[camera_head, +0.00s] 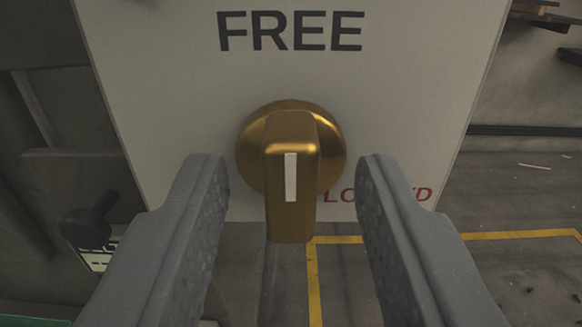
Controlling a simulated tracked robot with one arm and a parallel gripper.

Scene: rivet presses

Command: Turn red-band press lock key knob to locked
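The lock key knob (291,165) is brass-coloured, with a round base and a raised bar grip. A white mark on the bar runs upright in the picture. My gripper (292,170) is open, with one grey finger on each side of the knob. Gaps show between both fingers and the knob. No red band is visible in this view.
A dark handle-like part (90,220) stands at the left, beyond the panel. The grey floor below has yellow lines (313,280). Dark clutter (545,15) lies at the upper right. Floor to the right of the panel looks mostly clear.

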